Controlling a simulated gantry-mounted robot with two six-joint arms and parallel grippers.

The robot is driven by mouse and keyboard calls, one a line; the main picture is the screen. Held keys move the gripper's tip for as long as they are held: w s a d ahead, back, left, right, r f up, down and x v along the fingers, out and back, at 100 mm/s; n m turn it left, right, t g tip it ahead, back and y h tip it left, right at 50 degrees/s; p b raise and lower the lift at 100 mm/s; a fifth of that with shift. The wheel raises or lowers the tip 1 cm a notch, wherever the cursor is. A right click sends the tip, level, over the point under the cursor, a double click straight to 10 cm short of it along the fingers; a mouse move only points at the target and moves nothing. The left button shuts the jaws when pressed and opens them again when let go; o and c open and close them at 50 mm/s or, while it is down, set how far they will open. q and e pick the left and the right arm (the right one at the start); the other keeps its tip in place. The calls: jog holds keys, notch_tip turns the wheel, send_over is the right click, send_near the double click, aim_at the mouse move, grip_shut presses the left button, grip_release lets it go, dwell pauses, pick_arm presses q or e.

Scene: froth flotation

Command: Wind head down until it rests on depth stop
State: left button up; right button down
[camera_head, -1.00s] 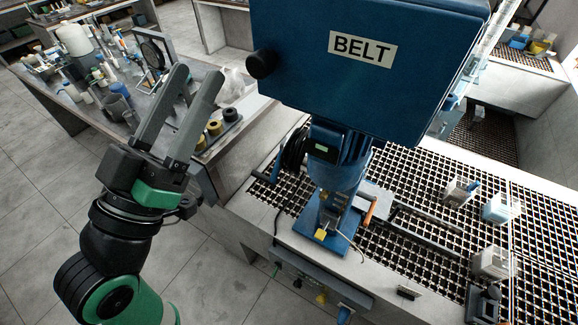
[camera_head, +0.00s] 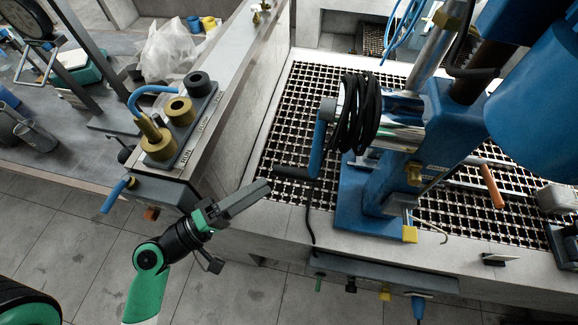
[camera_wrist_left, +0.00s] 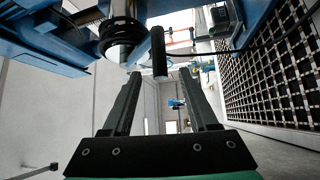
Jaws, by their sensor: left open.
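The blue flotation machine (camera_head: 378,205) stands on the grated bench, its blue motor head (camera_head: 545,95) cut off at the right edge. In the left wrist view, a dark cylindrical bar (camera_wrist_left: 158,52) shows beyond and between the open fingertips (camera_wrist_left: 160,78). I cannot make out the depth stop. My right gripper is out of view.
An orange-handled lever (camera_head: 492,187) is right of the machine's column. A box with connectors (camera_head: 375,280) hangs under the bench front. Open floor lies below my gripper.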

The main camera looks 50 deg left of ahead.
aim_at(286, 172)
pick_arm(q)
jog(key=w+p, duration=0.1)
jog(key=w, duration=0.1)
jog(key=w+d, duration=0.1)
jog(key=w, duration=0.1)
jog(key=w+r+p, duration=0.1)
jog(key=w, duration=0.2)
jog(key=shift+d+r+p, duration=0.1)
jog(key=shift+d+p, duration=0.1)
jog(key=shift+p, duration=0.15)
jog(key=shift+w, duration=0.3)
grip_shut()
dwell(0.8)
